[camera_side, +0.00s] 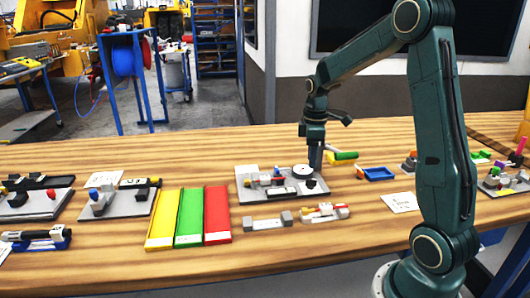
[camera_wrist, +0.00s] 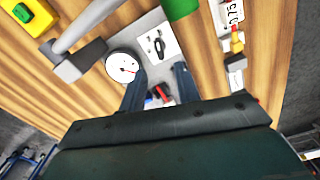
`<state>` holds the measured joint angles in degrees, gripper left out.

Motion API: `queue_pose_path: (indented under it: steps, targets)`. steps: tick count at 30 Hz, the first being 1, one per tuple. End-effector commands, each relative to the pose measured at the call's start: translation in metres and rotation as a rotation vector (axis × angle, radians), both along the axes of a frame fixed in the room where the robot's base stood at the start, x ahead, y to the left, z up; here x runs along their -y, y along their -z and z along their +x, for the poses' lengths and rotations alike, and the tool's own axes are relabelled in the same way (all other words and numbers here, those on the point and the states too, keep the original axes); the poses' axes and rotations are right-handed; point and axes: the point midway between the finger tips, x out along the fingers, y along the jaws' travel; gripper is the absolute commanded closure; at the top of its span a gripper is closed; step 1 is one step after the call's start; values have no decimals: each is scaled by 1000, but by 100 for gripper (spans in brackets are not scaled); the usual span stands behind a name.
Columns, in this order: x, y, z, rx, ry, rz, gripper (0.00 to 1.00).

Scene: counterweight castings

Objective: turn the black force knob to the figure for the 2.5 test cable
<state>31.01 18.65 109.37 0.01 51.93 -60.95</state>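The black force knob (camera_wrist: 158,45) shows in the wrist view on a white scale plate (camera_wrist: 170,36); its figures are too small to read. A round white dial (camera_wrist: 124,67) with a red needle is left of it, and also shows in the side view (camera_side: 303,171). The grey base plate (camera_side: 249,193) carries these parts. My gripper (camera_wrist: 161,75) has its two fingers apart with a gap between the tips, just short of the knob and not visibly closed on it. In the side view my gripper (camera_side: 316,168) points down beside the dial and hides part of the fixture.
A yellow-and-green part (camera_side: 342,157) and a blue tray (camera_side: 378,174) are to the right. Yellow (camera_side: 161,220), green (camera_side: 189,222) and red (camera_side: 217,215) trays lie left of the fixture. Small grey fixtures (camera_side: 267,222) lie in front. The front wood is mostly clear.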

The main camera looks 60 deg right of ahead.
Motion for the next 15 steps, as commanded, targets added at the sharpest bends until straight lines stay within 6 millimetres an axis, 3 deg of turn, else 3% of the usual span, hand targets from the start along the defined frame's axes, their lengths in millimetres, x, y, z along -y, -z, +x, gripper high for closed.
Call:
queue_pose_path:
  steps: [6, 15]
  targets:
    - [0, -38, 0, 3, 0, -2, 68]
    - [0, -66, 0, 0, 0, -1, 68]
